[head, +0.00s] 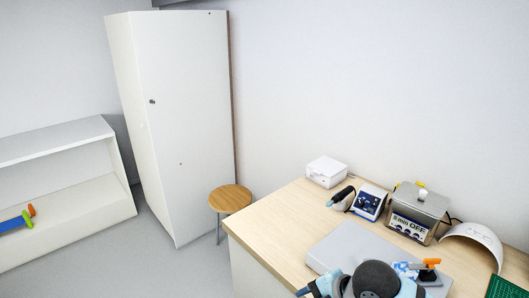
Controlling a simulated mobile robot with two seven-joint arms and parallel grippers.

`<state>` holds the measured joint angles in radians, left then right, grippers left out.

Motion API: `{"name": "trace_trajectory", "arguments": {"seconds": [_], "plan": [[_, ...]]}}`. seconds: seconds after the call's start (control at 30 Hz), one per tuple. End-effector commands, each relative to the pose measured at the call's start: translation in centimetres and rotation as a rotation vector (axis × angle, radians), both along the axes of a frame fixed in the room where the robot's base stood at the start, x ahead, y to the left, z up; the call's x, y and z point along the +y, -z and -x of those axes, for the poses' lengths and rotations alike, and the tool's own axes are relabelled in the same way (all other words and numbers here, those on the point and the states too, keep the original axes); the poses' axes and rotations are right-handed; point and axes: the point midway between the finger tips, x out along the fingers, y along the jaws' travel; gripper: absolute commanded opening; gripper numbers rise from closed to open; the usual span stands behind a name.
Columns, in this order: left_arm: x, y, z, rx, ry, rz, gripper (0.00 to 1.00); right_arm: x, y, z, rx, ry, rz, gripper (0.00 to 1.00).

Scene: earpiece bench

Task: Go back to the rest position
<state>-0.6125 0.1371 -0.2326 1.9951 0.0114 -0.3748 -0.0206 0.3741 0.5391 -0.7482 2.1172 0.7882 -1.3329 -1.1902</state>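Part of one of my arms shows at the bottom edge of the head view, with a dark round joint and light blue pieces, over the front of the bench (276,225). I cannot tell which arm it is. I cannot make out the fingertips of either gripper. The arm partly covers a flat grey plate (352,243) on the bench. Just right of the arm is a small orange piece (430,262) on a dark base, partly hidden.
On the bench stand a white box (326,171), a blue-and-white control unit (369,203) with a handpiece, a metal tank unit (417,212), a white curved shell (474,242) and a green mat (503,287). A stool (230,198), tall cabinet (175,125) and low shelf (60,190) stand left.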

Motion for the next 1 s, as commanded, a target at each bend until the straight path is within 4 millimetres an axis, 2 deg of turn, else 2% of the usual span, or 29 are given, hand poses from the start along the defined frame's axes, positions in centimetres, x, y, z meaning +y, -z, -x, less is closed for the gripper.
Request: {"name": "trace_trajectory", "arguments": {"seconds": [0.1, 0.27, 0.47, 0.6, 0.8, 0.9, 1.0], "plan": [[0.1, -0.9, 0.2, 0.005, -0.002, -0.002, 0.61, 0.9, 2.1, 0.3, 0.065, 0.265, -0.182, 0.61], [0.3, -1.8, 0.2, 0.005, -0.003, -0.005, 0.61, 0.3, 5.2, 1.1, 0.144, 0.618, -0.403, 0.61], [0.3, -2.9, 0.2, 0.005, -0.004, -0.005, 0.61, -2.9, 9.9, 4.3, 0.225, 1.039, -0.634, 0.61], [0.3, -3.7, 0.2, 0.004, -0.004, -0.006, 0.61, -5.9, 13.0, 8.0, 0.253, 1.285, -0.756, 0.61], [0.4, -4.2, 0.2, 0.004, -0.005, -0.006, 0.61, -8.9, 15.6, 12.6, 0.259, 1.48, -0.852, 0.61], [0.4, -4.2, 0.3, 0.005, -0.005, -0.006, 0.61, -9.5, 16.0, 13.6, 0.259, 1.516, -0.872, 0.61], [0.3, -4.2, 0.3, 0.005, -0.005, -0.006, 0.61, -9.6, 16.1, 13.7, 0.259, 1.521, -0.876, 0.61]]}}
